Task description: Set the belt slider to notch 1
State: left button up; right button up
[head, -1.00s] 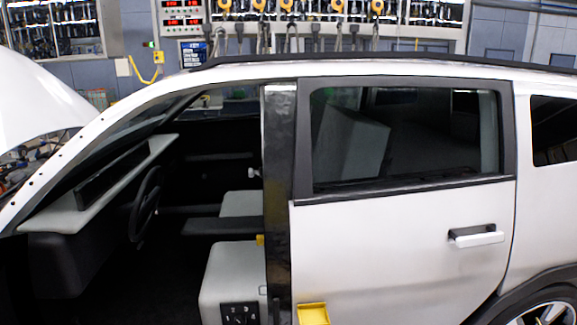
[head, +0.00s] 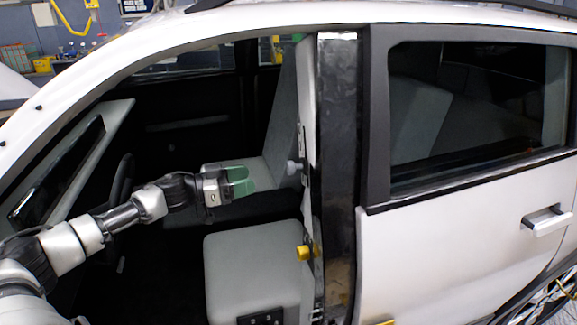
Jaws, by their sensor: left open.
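A small pale grey knob (head: 294,167), which looks like the belt slider, sticks out from the inner side of the door pillar (head: 338,180). I cannot read any notch marks beside it. My left gripper (head: 243,181) reaches into the car through the front door opening. Its green fingers are open and point right towards the knob, with a gap between them and it at about the same height in the picture. Nothing shows between the fingers. My right gripper is not in view.
A yellow part (head: 306,251) sits lower on the pillar, beside the grey front seat (head: 252,262). The steering wheel (head: 123,180) is left of the seat, behind my left arm. The closed rear door (head: 455,240) is right of the pillar. Open space lies above the seat.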

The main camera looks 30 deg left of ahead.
aim_at(287, 166)
pick_arm(q)
jog(key=shift+m+g+h, duration=0.5)
jog(key=shift+g+h, duration=0.1)
jog(key=w+d+r+p, duration=0.1)
jog(key=w+d, duration=0.1)
jog(key=w+d+r+p, duration=0.1)
jog(key=w+d+p, duration=0.1)
jog(key=d, duration=0.1)
jog(key=w+d+r+p, duration=0.1)
jog(key=w+d, duration=0.1)
jog(key=d, duration=0.1)
jog(key=shift+w+p, duration=0.3)
jog(key=shift+w, duration=0.1)
jog(key=shift+w+d+f, duration=0.1)
jog(key=shift+w+d, duration=0.25)
jog(key=shift+w, duration=0.1)
jog(key=shift+w+d, duration=0.1)
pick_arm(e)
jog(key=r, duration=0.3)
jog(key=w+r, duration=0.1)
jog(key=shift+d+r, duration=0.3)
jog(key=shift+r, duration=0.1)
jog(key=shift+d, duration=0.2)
